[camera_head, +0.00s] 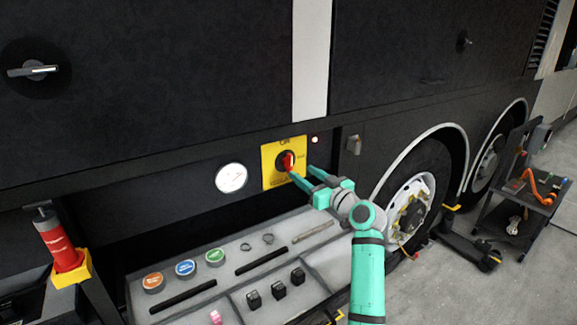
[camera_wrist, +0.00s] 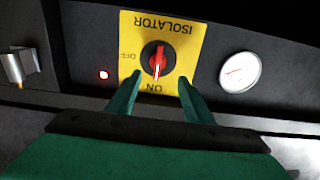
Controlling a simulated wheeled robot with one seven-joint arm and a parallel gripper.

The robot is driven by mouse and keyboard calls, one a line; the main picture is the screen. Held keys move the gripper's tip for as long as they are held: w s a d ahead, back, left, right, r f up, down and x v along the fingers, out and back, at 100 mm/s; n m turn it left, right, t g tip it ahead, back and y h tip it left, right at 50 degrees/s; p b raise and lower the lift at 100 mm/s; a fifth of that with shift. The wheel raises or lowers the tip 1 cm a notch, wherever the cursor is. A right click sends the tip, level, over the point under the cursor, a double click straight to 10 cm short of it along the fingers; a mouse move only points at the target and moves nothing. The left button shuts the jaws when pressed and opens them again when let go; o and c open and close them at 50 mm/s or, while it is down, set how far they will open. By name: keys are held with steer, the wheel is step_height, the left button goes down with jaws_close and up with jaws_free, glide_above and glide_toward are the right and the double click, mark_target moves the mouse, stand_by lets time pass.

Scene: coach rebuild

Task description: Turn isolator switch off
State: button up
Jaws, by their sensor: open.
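The isolator switch is a red rotary handle (camera_head: 287,162) on a black round base, set on a yellow plate (camera_head: 270,177) in the side of the coach. In the wrist view the red handle (camera_wrist: 159,62) points down at the word ON, and OFF is marked at its left on the yellow plate (camera_wrist: 188,22). A small red lamp (camera_wrist: 103,75) beside the plate is lit. My gripper (camera_head: 300,173) is open just in front of the switch. In the wrist view its two fingertips (camera_wrist: 159,80) stand either side of the handle's lower end, apart from it.
A white round gauge (camera_head: 231,178) sits left of the plate. A grey tray (camera_head: 225,285) with coloured caps and black blocks lies below. A coach wheel (camera_head: 412,207) and a tool cart (camera_head: 518,200) are at the right. A red cylinder (camera_head: 60,245) stands at the left.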

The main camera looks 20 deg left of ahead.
mark_target(291, 164)
steer(key=x, duration=0.8)
steer(key=shift+w+d, duration=0.15)
steer(key=shift+w, duration=0.15)
steer(key=shift+d, duration=0.4)
steer(key=shift+s+a, duration=0.15)
steer(key=shift+a, duration=0.1)
steer(key=c, duration=0.7)
steer(key=shift+s+a, duration=0.1)
steer(key=shift+a, duration=0.15)
steer(key=c, duration=0.3)
